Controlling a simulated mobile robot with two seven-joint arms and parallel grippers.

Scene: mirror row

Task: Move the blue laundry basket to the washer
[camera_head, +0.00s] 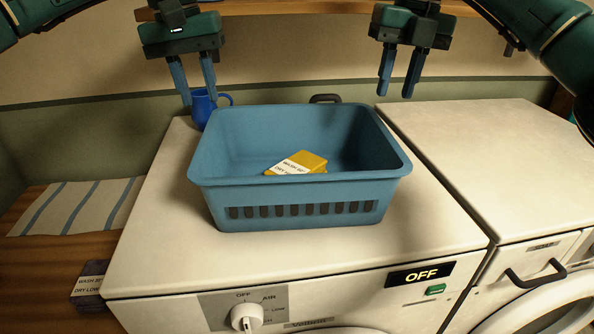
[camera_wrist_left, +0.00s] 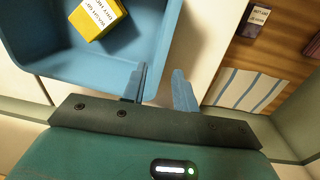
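The blue laundry basket (camera_head: 300,188) stands upright on the white top of the left machine (camera_head: 150,255), whose dial reads OFF, AIR and LOW. A yellow box with a white label (camera_head: 305,162) lies inside; it also shows in the left wrist view (camera_wrist_left: 97,18). My left gripper (camera_head: 199,97) is open above the basket's rear left corner. In the left wrist view its fingers (camera_wrist_left: 160,84) appear on either side of the rim's line; contact cannot be told. My right gripper (camera_head: 395,94) is open and empty, above the rear right, apart from the basket. The right machine (camera_head: 470,150) has a round door.
A blue mug (camera_head: 202,107) stands close behind my left fingers. A dark handle-like piece (camera_head: 325,98) shows behind the basket. A dark labelled box (camera_head: 90,285) and a striped cloth (camera_head: 75,205) lie on the wooden surface at left. The right machine's top is clear.

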